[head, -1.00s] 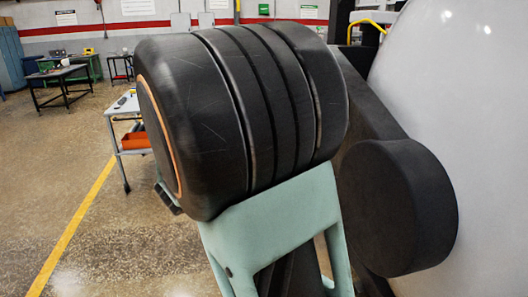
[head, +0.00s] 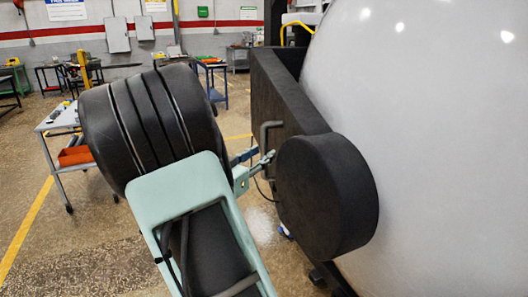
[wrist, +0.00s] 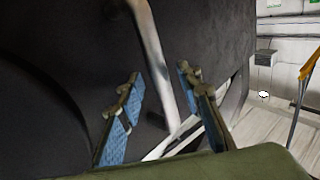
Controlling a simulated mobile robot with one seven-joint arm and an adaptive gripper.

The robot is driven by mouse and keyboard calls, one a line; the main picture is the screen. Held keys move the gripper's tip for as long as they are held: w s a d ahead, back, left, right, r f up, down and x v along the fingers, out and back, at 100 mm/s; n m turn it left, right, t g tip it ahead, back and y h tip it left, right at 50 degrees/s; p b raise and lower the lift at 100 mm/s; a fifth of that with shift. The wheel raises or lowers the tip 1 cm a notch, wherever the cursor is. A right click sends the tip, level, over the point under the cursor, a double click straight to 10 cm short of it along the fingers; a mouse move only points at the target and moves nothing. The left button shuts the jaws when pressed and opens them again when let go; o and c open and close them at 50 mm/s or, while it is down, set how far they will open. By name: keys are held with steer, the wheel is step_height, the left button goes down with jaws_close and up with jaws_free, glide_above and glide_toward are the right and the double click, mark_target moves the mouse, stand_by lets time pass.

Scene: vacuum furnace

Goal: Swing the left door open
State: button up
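A grey bar handle (head: 268,136) stands on a dark flat panel (head: 290,95) beside the large white rounded furnace body (head: 430,130). The handle also shows in the wrist view (wrist: 152,55), running down between my two fingers. My gripper (head: 256,163) is at the handle's lower part in the head view. In the wrist view my gripper (wrist: 163,98) has its blue-padded fingers spread apart, one on each side of the bar. I see a gap between the fingers and the bar. I cannot tell how deep the bar sits between them. No opening at the panel's edge is clear.
A thick dark round drum (head: 325,195) juts out just right of my gripper. A white cart (head: 60,125) with an orange bin (head: 75,156) stands to the left. A blue table (head: 212,75) is farther back. The floor between is clear.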

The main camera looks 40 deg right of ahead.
steer(key=shift+x, duration=1.05)
jaws_close()
